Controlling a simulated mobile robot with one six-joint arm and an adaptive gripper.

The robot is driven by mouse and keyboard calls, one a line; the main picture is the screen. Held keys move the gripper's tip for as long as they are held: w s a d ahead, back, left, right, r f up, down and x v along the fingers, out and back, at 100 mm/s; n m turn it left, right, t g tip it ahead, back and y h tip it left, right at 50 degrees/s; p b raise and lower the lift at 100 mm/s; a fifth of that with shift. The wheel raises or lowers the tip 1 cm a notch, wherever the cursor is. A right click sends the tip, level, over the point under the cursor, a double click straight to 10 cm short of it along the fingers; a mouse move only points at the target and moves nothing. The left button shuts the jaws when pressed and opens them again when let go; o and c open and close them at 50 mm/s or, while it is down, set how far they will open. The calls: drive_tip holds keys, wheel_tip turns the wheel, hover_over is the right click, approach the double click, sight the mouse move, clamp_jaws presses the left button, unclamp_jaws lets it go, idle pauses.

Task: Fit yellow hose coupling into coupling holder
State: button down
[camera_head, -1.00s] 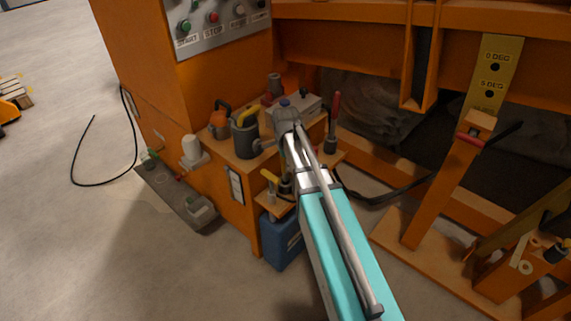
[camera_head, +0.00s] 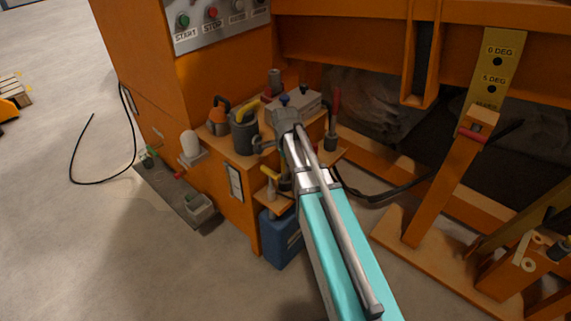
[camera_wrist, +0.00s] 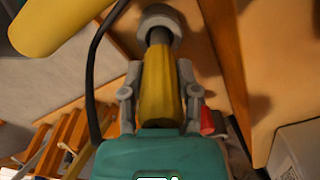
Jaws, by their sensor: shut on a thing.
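In the wrist view, my gripper (camera_wrist: 160,90) is shut on the yellow hose coupling (camera_wrist: 157,82), with one grey finger on each side. A round grey collar (camera_wrist: 160,24) lies at the coupling's far end, around a dark neck. I cannot tell whether the collar belongs to the coupling or to the coupling holder. In the head view, my arm's grey wrist is over the small orange shelf, and my gripper and the held coupling are not clearly visible there. I cannot identify the holder with certainty.
A grey cup (camera_head: 244,138), an orange can (camera_head: 218,122) and a grey box (camera_head: 296,103) stand on the shelf near my wrist. A red-handled tool (camera_head: 333,120) stands to the right. A blue canister (camera_head: 281,240) is below. A large yellow cylinder (camera_wrist: 60,22) is close at upper left.

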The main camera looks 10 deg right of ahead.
drive_tip(key=shift+f+b, duration=1.45)
drive_tip(key=shift+f, duration=0.1)
drive_tip(key=shift+c, duration=1.3)
unclamp_jaws()
drive_tip(key=shift+r, duration=0.2)
wheel_tip(320, 180, up, 11)
drive_tip(key=p, duration=1.1)
